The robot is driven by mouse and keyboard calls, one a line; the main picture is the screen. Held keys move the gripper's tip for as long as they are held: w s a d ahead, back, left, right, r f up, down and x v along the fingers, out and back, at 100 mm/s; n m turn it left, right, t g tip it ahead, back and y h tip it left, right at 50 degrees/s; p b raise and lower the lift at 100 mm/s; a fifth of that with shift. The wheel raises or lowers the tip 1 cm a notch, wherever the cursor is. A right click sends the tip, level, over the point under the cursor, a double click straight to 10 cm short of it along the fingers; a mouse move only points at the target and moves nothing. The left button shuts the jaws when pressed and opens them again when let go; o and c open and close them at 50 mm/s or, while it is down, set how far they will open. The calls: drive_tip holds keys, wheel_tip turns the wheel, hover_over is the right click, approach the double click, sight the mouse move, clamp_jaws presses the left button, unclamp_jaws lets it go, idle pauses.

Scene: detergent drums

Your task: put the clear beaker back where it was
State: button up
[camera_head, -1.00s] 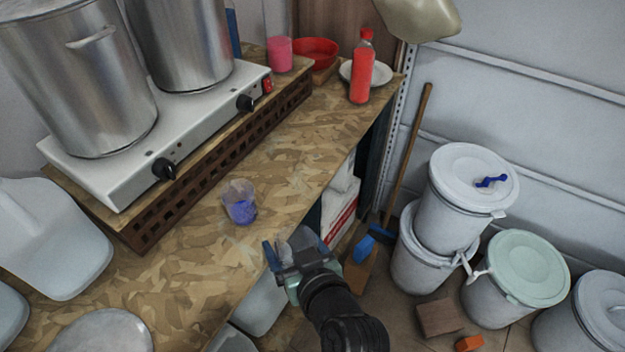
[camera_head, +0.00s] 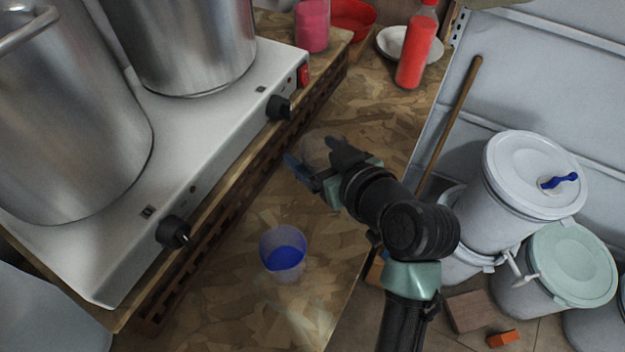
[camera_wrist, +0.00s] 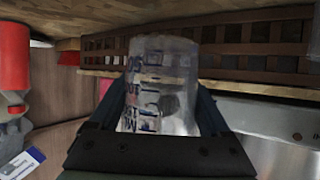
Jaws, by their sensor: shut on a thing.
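The clear beaker (camera_wrist: 160,85) is see-through with blue printed markings and stands between my fingers in the wrist view. In the head view it is a faint, pale shape (camera_head: 316,150) between the fingertips. My gripper (camera_head: 314,158) is shut on it, over the worktop (camera_head: 345,290) beside the slatted wooden stand. I cannot tell whether the beaker's base touches the worktop. The fingers and palm hide part of the beaker.
A beaker of blue liquid (camera_head: 284,252) stands nearer on the worktop. The hotplate (camera_head: 215,130) with two steel pots is at left. A red bottle (camera_head: 416,50), white dish (camera_head: 392,42) and pink container (camera_head: 312,28) stand behind. Lidded drums (camera_head: 535,175) are right.

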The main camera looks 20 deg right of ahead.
wheel_tip(320, 180, down, 8)
drive_tip(key=shift+r, duration=0.25)
drive_tip(key=shift+f, duration=0.15)
drive_tip(key=o, duration=1.2)
drive_tip(key=shift+o, duration=0.2)
